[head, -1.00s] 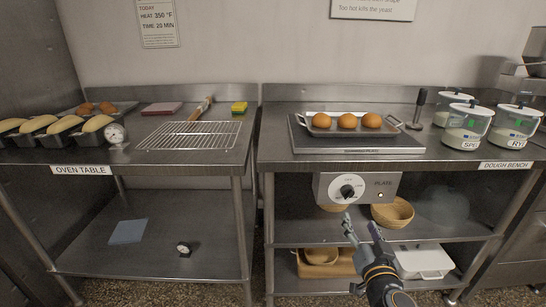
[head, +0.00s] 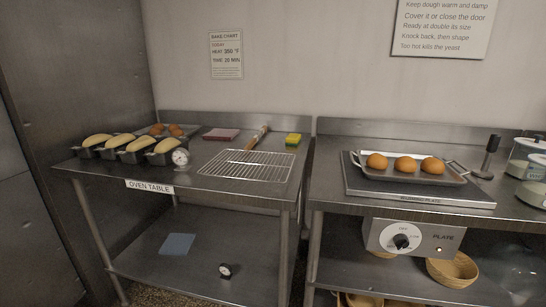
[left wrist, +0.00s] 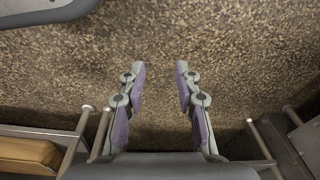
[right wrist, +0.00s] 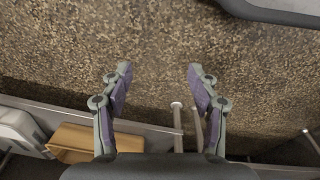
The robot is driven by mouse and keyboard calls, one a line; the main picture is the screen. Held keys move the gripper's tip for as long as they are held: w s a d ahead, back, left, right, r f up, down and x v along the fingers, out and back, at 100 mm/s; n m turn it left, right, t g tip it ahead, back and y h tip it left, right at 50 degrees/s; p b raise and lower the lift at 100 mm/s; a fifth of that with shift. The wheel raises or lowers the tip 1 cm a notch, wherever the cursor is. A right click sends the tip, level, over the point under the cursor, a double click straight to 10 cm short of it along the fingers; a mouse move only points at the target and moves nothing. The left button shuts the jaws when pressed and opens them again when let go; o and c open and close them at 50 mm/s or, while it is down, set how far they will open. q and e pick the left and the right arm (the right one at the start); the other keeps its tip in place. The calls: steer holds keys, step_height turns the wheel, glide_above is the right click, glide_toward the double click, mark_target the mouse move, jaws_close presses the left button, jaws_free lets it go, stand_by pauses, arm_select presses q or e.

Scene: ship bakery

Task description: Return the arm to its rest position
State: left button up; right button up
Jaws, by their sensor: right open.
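Neither arm shows in the head view. My left gripper (left wrist: 160,70) is open and empty in the left wrist view, over the speckled floor (left wrist: 200,30). My right gripper (right wrist: 157,72) is open and empty in the right wrist view, also over the floor. Both wrist views show table legs and lower shelf edges at the bottom of the picture, apart from the fingertips.
The oven table (head: 101,180) at left bears several loaf tins, a dial thermometer (head: 181,158) and a wire rack (head: 247,165). The dough bench at right bears a tray of rolls (head: 450,178) on the warming plate (head: 420,196). Floor below both grippers is clear.

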arm_select(q)
steer(key=s+a+r+p, duration=0.1)
steer(key=s+r+p, duration=0.1)
steer(key=s+p, duration=0.6)
steer(key=s+a+r+p, duration=0.2)
steer(key=s+p, duration=0.6)
steer(key=p, duration=0.2)
steer(key=shift+r+p, duration=0.15)
steer(key=shift+p, duration=0.15)
arm_select(e)
steer(key=s+d+r, duration=0.1)
steer(key=s+r, duration=0.1)
steer(key=s, duration=0.6)
steer(key=s+d+r, duration=0.2)
steer(key=s, duration=0.6)
steer(key=shift+s+r, duration=0.1)
